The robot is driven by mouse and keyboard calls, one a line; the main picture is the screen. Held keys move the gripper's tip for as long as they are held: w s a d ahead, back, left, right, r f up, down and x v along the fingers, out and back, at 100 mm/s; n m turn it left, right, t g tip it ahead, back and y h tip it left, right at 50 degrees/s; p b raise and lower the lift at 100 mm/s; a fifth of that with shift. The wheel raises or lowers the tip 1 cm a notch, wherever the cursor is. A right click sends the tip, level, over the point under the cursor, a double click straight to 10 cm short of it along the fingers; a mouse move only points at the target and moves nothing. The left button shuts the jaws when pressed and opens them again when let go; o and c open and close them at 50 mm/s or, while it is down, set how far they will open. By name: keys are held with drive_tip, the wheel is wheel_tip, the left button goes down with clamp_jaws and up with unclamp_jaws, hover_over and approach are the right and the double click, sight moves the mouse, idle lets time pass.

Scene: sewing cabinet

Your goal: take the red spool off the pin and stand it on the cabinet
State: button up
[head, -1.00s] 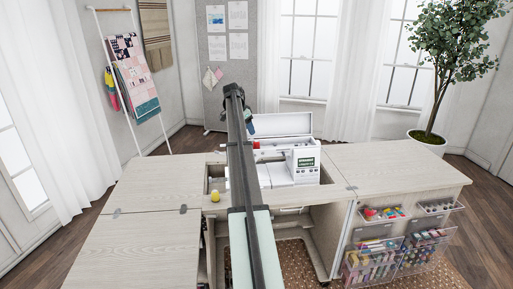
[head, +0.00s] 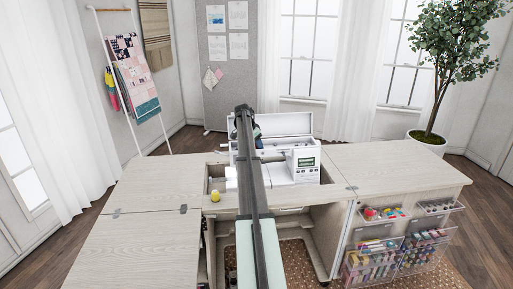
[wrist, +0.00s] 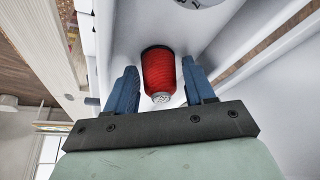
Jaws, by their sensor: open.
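The red spool (wrist: 159,75) shows in the wrist view, between the two blue fingers of my gripper (wrist: 161,85). The fingers stand apart on either side of it, with a gap visible at each side. The spool's near end is pale, and the pin itself is hard to make out. In the head view my arm hides the spool and most of my gripper. The white sewing machine (head: 303,164) sits in the opening of the wooden cabinet (head: 150,179).
The machine's raised lid (head: 284,124) is behind. The cabinet top is clear at left and right. Clear bins (head: 383,250) of thread hang at the right front.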

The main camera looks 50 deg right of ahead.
drive_tip(key=shift+f, duration=0.1)
drive_tip(key=shift+c, duration=0.2)
drive_tip(key=c, duration=0.8)
